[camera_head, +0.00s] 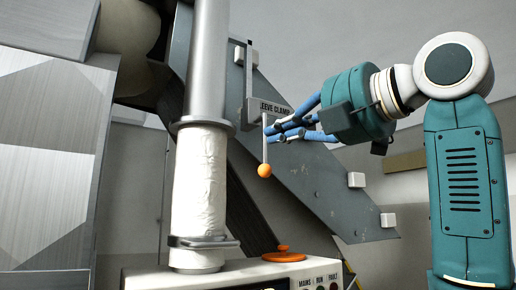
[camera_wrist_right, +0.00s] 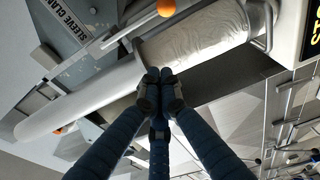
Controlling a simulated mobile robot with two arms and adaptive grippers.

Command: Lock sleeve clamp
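The sleeve clamp lever (camera_head: 264,150) hangs down from a plate labelled "SLEEVE CLAMP" (camera_head: 275,105) and ends in an orange ball (camera_head: 264,171). The ball also shows at the top of the right wrist view (camera_wrist_right: 166,7). The white sleeve (camera_head: 200,180) is around an upright metal tube (camera_head: 207,70). My right gripper (camera_head: 270,131) is close to the lever, above the ball; contact is unclear. In the right wrist view its blue fingers come together at the tips (camera_wrist_right: 158,84), with nothing visible between them. My left gripper is not in view.
A metal clasp (camera_head: 203,242) surrounds the sleeve's lower end. Below is a white control panel (camera_head: 318,274) with a flat orange knob (camera_head: 284,254). A grey slanted panel (camera_head: 310,180) with white blocks stands behind the lever. Brushed metal casing (camera_head: 45,160) fills the left side.

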